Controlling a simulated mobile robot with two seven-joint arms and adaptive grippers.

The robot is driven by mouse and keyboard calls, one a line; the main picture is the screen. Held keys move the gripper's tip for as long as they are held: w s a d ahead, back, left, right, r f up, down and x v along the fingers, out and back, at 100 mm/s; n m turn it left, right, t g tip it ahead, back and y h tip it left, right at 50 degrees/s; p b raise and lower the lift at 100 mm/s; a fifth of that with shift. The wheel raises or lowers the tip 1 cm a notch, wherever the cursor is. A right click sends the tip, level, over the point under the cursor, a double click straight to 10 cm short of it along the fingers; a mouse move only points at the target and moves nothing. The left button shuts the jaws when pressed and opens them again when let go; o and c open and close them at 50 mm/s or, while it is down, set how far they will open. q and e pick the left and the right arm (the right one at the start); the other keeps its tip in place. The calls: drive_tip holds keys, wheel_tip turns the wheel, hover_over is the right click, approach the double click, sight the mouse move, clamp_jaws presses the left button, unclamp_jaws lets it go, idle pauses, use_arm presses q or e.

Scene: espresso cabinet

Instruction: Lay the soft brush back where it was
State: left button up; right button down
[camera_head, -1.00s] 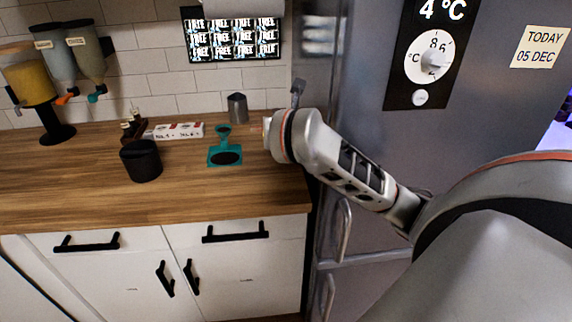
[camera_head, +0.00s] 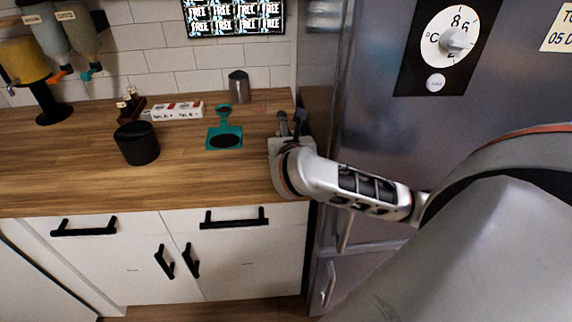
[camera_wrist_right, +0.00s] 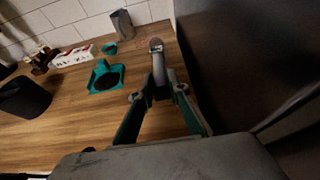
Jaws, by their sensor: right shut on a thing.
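My right gripper (camera_head: 292,122) is over the right end of the wooden counter (camera_head: 80,190), close to the fridge side. In the right wrist view the gripper (camera_wrist_right: 158,90) is shut on a slim grey thing with a rounded end, which I take to be the soft brush (camera_wrist_right: 157,56). The brush (camera_head: 283,124) points away from the wrist, and its bristles cannot be made out. Whether it touches the counter I cannot tell. My left gripper is in neither view.
A teal stand (camera_head: 225,138) with a dark round pad lies left of the gripper. Behind are a metal cup (camera_head: 238,87) and a white-red box (camera_head: 177,111). A black canister (camera_head: 137,143) stands further left. The fridge (camera_head: 370,130) borders the counter on the right.

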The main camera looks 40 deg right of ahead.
wheel_tip(320, 180, down, 10)
drive_tip(key=shift+r, duration=0.1)
idle(0.4)
drive_tip(key=c, duration=2.3)
unclamp_jaws()
drive_tip(key=shift+f, duration=0.2)
drive_tip(key=o, duration=0.4)
drive_tip(key=shift+r, duration=0.1)
